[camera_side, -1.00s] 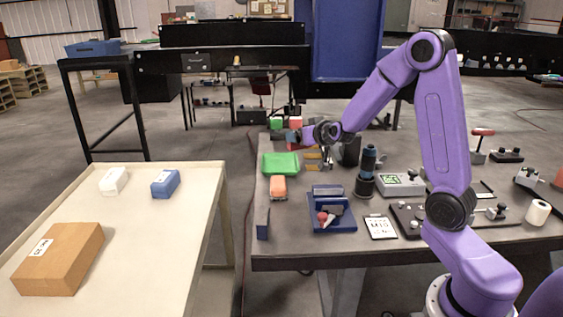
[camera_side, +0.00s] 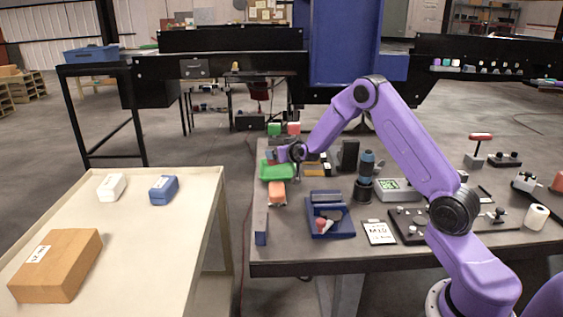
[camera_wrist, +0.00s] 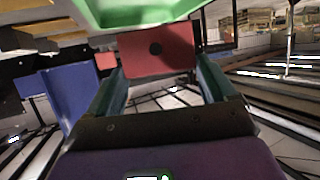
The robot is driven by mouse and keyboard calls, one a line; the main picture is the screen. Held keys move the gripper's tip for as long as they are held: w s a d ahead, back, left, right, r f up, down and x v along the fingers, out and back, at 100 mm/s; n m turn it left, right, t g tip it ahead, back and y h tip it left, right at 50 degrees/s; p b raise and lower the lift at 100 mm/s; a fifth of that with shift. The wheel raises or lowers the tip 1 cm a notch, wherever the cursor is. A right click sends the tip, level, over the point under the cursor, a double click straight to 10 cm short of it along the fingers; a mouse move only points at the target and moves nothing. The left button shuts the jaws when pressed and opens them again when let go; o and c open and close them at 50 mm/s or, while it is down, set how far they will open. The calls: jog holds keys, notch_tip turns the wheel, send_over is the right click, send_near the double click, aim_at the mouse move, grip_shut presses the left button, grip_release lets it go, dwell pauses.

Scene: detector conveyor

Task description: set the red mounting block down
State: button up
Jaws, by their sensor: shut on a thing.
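The red mounting block (camera_wrist: 158,48), a flat red face with a dark round hole, sits between the two fingers of my gripper (camera_wrist: 160,72) in the wrist view. In the side view my gripper (camera_side: 281,153) is at the far left part of the bench, close above the green tray (camera_side: 277,173). The block is small and mostly hidden there. The green tray also shows at the top edge of the wrist view (camera_wrist: 140,12), beside the block. I cannot tell whether block and tray touch.
An orange block (camera_side: 277,193) lies in front of the green tray. A blue holder (camera_side: 331,228) and a dark bottle (camera_side: 364,185) stand to the right. Green (camera_side: 274,129) and red (camera_side: 293,128) pieces stand behind. A cream cart (camera_side: 150,245) is at the left.

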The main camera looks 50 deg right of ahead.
jog(key=shift+w+d+f, duration=0.1)
jog(key=shift+w+f, duration=0.05)
jog(key=shift+f, duration=0.7)
jog(key=shift+w+f, duration=0.1)
jog(key=shift+f, duration=0.75)
jog(key=shift+f, duration=0.1)
jog(key=o, duration=1.1)
jog(key=shift+f, duration=0.15)
